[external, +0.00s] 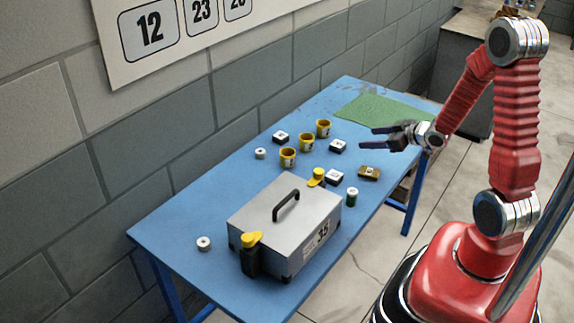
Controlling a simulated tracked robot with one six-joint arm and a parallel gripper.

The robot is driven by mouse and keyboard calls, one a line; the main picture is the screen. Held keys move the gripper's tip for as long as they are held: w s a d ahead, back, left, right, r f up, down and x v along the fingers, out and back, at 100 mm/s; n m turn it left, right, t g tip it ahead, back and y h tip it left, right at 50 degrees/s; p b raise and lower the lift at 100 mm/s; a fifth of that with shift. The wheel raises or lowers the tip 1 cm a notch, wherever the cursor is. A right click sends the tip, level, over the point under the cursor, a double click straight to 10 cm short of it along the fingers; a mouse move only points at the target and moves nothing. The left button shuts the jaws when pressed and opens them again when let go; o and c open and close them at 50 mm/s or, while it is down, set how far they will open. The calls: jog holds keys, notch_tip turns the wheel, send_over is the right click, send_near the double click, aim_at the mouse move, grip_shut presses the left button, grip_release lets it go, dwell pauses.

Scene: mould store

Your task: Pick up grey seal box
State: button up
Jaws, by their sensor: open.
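A large grey box (265,212) with a dark top handle, yellow latches and the number 35 on its side stands on the blue table's near half. It is the only large grey box in view; I cannot read any word "seal" on it. My gripper (368,138) is open and empty, held above the table's right side near the green mat. Its dark fingers point left. It is well apart from the grey box, up and to the right of it in the picture. The box's far side is hidden.
The blue table (180,228) stands along a block wall. Behind the box are yellow cups (288,158), small dark boxes with pale tops (334,178), a brown block (368,174) and a green cylinder (351,197). A green mat (385,111) lies at the far end. A pale roll (203,243) sits front left.

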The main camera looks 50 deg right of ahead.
jog(key=shift+s+d+f+t+y, duration=0.1)
jog(key=shift+s+f+t+y, duration=0.1)
jog(key=shift+f, duration=0.4)
jog(key=shift+s+f+t+y, duration=0.1)
jog(key=shift+s+f+y, duration=0.1)
jog(key=shift+f, duration=0.35)
jog(key=shift+s+f+t, duration=0.25)
jog(key=shift+f+t, duration=0.05)
jog(key=shift+t, duration=0.1)
jog(key=shift+w, duration=0.1)
send_near(341, 145)
jog(key=shift+x, duration=2.15)
jog(key=shift+w+d, duration=0.1)
jog(key=shift+d, duration=0.1)
jog(key=shift+x, duration=2.55)
jog(key=shift+a, duration=0.1)
jog(key=shift+c, duration=0.6)
